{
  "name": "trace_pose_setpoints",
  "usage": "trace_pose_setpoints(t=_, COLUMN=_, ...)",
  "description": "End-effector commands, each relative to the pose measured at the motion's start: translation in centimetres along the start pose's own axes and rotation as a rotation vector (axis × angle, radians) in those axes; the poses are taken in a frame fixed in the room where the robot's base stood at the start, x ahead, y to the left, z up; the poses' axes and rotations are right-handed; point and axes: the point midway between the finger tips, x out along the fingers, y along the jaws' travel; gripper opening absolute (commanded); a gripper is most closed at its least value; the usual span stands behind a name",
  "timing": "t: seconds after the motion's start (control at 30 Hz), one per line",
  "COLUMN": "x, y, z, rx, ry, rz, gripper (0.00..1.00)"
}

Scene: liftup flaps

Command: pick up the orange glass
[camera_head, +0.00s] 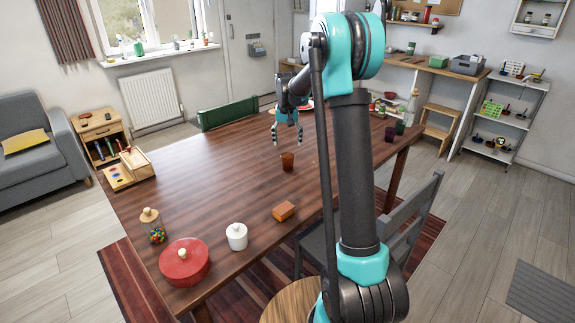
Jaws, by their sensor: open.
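The orange glass (287,162) stands upright on the brown wooden table (215,190), near its middle. It is a small brownish-orange tumbler. My gripper (287,140) is open and hangs fingers-down just above and beyond the glass, apart from it as far as I can tell. Nothing is between its fingers. The glass is in full view.
A red lidded pot (185,265), a white lidded jar (237,238), a candy jar (153,228) and an orange-brown block (284,211) stand at the near side. A wooden box (135,163) is at the left edge. Dark glasses (390,134) stand at the far right. The table around the glass is clear.

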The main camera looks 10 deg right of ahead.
Motion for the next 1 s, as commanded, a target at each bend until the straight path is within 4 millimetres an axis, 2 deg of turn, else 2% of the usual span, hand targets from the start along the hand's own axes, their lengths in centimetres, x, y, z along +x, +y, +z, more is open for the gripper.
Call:
trace_pose_setpoints(t=0.1, x=2.4, y=0.0, z=0.0, rx=0.000, ry=0.000, rz=0.000, gripper=0.70)
trace_pose_setpoints(t=0.2, x=3.8, y=0.0, z=0.0, rx=0.000, ry=0.000, rz=0.000, gripper=0.70)
trace_pose_setpoints(t=0.47, x=5.5, y=0.0, z=0.1, rx=0.000, ry=0.000, rz=0.000, gripper=0.70)
trace_pose_setpoints(t=0.8, x=9.8, y=0.0, z=0.2, rx=0.000, ry=0.001, rz=-0.001, gripper=0.70)
trace_pose_setpoints(t=1.0, x=10.2, y=0.0, z=0.3, rx=-0.001, ry=0.002, rz=-0.001, gripper=0.70)
